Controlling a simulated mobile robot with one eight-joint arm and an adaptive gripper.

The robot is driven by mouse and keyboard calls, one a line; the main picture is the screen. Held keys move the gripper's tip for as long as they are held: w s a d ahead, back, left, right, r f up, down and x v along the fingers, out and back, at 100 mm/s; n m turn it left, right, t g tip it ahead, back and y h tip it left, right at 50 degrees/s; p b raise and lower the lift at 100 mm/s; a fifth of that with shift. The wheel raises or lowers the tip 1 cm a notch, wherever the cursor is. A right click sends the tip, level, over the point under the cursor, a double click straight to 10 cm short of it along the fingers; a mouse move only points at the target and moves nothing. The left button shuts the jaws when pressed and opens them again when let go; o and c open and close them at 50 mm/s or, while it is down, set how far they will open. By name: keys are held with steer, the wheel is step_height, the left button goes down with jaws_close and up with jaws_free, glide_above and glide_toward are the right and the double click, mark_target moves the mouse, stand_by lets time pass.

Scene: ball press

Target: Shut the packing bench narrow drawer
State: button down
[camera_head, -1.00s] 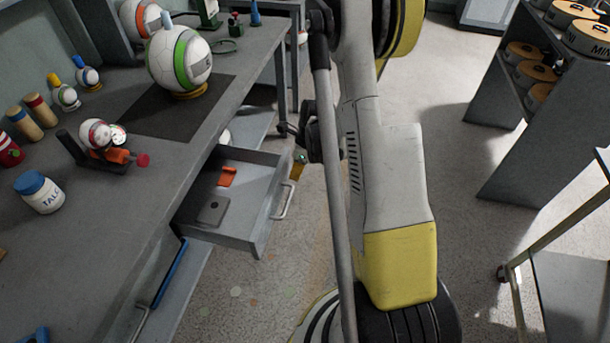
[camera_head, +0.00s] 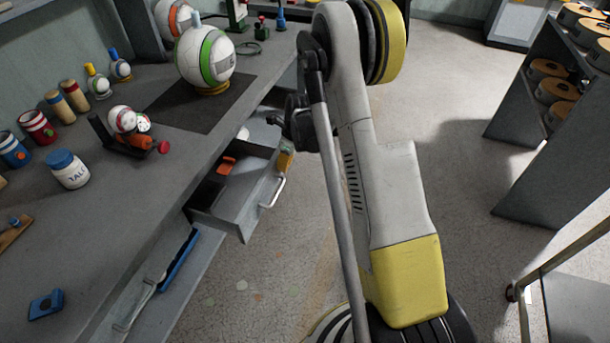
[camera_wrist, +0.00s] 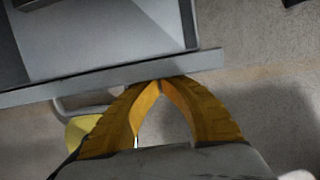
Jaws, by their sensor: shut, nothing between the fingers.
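The grey drawer (camera_head: 237,213) stands partly open from the bench's front, with a light bar handle (camera_head: 274,193) on its face. An orange piece (camera_head: 227,165) lies inside it. My gripper (camera_head: 286,160) is at the far end of the drawer front, partly hidden by my arm. In the wrist view, my orange fingers (camera_wrist: 160,84) meet at their tips against or just in front of the drawer's front panel (camera_wrist: 110,78); contact is unclear. The fingers hold nothing. The handle (camera_wrist: 85,108) shows left of them, partly hidden by a finger.
The bench top (camera_head: 130,225) carries a ball on a stand (camera_head: 205,57), cans and a talc jar (camera_head: 69,170). A blue item (camera_head: 178,260) lies below the drawer's left side. Shelves with tape rolls (camera_head: 550,80) stand right. The floor between is clear.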

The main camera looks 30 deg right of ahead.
steer(key=w+a, duration=0.3)
steer(key=w, duration=0.1)
steer(key=w+a, duration=0.4)
steer(key=w, duration=0.1)
steer(key=w+a, duration=0.3)
steer(key=w, duration=0.2)
steer(key=shift+a, duration=0.35)
steer(key=shift+f, duration=0.1)
